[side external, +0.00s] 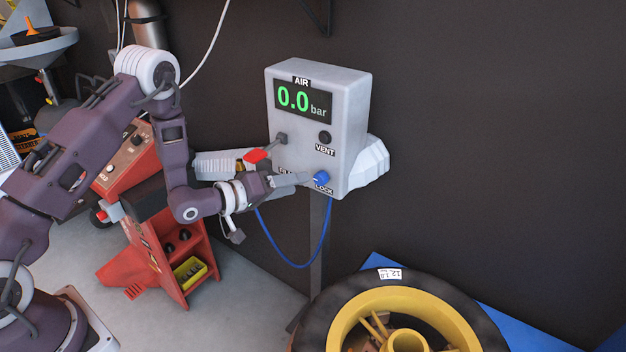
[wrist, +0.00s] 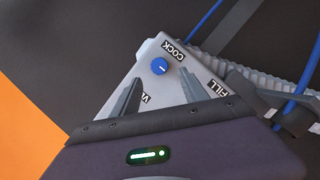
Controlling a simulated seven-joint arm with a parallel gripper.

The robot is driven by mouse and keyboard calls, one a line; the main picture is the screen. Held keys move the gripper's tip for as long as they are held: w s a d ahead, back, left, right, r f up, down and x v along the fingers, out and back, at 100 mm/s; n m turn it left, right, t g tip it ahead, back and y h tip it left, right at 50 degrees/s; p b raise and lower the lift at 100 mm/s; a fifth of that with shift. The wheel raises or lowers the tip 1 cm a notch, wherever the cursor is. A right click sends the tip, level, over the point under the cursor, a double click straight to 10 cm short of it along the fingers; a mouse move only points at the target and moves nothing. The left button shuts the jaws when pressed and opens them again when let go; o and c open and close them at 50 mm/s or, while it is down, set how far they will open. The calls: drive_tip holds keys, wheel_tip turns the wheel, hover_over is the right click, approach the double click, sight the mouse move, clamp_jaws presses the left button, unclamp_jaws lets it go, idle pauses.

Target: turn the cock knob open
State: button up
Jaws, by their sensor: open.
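The cock knob (side external: 321,178) is a small round blue knob low on the front of the grey air box (side external: 352,120). The label under it is partly hidden by my fingers. In the wrist view, the blue knob (wrist: 159,66) has a white pointer mark and sits beside the COCK label. My gripper (side external: 304,178) reaches in from the left with its fingertips close to the knob. In the wrist view my gripper (wrist: 161,78) is open, its two fingers spread, with the knob showing beyond and between the tips. Contact cannot be told.
The box's display (side external: 303,101) reads 0.0 bar. A black VENT knob (side external: 324,137) and a red-handled lever (side external: 257,155) are near. A blue hose (side external: 292,264) hangs below. A tyre with yellow rim (side external: 400,290) stands front right; a red cart (side external: 165,230) is left.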

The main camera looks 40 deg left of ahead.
sight(317, 179)
drive_tip(key=x, duration=0.6)
drive_tip(key=shift+w+d, duration=0.1)
drive_tip(key=shift+w, duration=0.25)
drive_tip(key=shift+c, duration=0.4)
clamp_jaws()
